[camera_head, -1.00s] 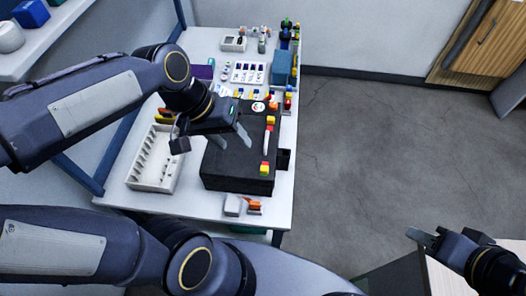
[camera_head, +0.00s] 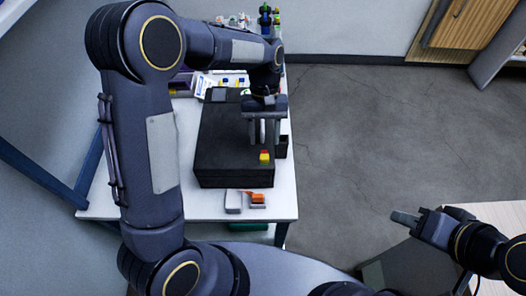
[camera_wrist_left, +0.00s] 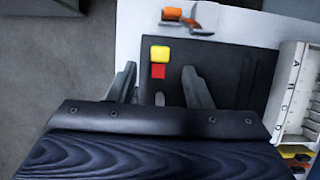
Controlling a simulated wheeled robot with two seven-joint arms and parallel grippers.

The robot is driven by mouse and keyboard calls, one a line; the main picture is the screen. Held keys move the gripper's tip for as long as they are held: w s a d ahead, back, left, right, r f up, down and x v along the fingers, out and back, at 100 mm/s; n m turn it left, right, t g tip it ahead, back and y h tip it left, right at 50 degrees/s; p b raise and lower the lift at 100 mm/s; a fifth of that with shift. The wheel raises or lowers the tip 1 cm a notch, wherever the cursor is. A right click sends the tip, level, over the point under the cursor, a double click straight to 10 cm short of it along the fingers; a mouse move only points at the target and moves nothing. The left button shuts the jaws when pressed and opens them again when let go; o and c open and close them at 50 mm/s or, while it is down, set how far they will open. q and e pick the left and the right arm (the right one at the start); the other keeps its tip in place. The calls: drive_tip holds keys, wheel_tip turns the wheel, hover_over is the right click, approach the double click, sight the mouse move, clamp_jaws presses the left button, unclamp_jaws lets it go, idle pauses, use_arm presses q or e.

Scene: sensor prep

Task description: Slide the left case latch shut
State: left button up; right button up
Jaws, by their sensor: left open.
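The black case (camera_head: 225,150) lies closed on the white table. A small red and yellow latch (camera_head: 264,157) sits on its top near the front right corner. It also shows in the left wrist view (camera_wrist_left: 160,62), between and beyond the fingertips. My left gripper (camera_head: 264,142) is open and points down over the right side of the case, just behind this latch. In the wrist view its fingers (camera_wrist_left: 160,82) stand either side of a pale handle (camera_wrist_left: 159,98); contact cannot be told. The far latch is hidden behind my left gripper. My right gripper (camera_head: 408,220) is far off at the lower right, its jaws unclear.
A small dark bin (camera_head: 283,146) adjoins the case's right side. Open floor lies to the right.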

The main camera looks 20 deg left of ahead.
sight(265, 156)
use_arm(q)
drive_tip(key=x, duration=0.5)
drive_tip(key=shift+s+f+b, duration=0.1)
drive_tip(key=shift+f+b, duration=0.15)
drive_tip(key=shift+b, duration=0.1)
clamp_jaws()
